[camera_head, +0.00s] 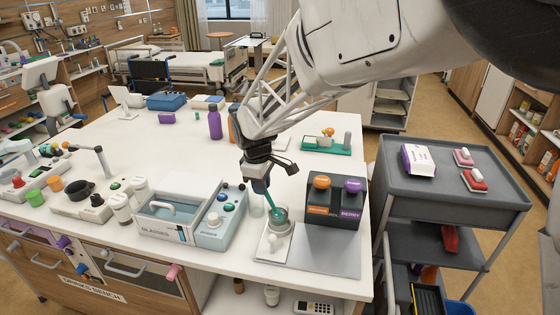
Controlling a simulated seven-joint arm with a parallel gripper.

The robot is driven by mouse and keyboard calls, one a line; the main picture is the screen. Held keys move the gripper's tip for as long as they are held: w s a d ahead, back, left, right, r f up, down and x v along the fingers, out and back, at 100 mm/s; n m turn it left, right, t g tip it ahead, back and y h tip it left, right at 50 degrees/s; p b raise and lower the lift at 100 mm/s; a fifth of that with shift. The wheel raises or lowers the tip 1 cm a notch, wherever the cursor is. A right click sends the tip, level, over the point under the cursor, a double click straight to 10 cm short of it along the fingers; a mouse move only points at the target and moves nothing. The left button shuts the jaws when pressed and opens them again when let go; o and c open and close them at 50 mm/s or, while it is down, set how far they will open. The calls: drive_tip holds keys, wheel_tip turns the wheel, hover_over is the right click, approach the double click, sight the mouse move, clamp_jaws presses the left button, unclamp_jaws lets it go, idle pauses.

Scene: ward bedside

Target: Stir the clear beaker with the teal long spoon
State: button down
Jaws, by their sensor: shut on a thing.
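My gripper (260,186) points down over the front of the white bench, shut on the teal long spoon (270,204). The spoon slants down to the right from the fingers. Its lower end is at the mouth of the clear beaker (281,222) and looks to be inside it. The beaker is small and stands upright on a white base. I cannot tell how deep the spoon reaches or whether it touches the beaker's wall. The spoon's upper end is hidden by my gripper.
A dark dispenser box (334,208) with orange and purple knobs stands close right of the beaker. A glasses bin (165,222) and a pale blue device (222,228) stand to the left. A bare grey plate (330,252) lies in front. A purple bottle (215,124) stands behind.

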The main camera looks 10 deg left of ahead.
drive_tip(key=shift+d+f, duration=0.2)
drive_tip(key=shift+f, duration=0.25)
drive_tip(key=shift+d, duration=0.1)
idle(0.4)
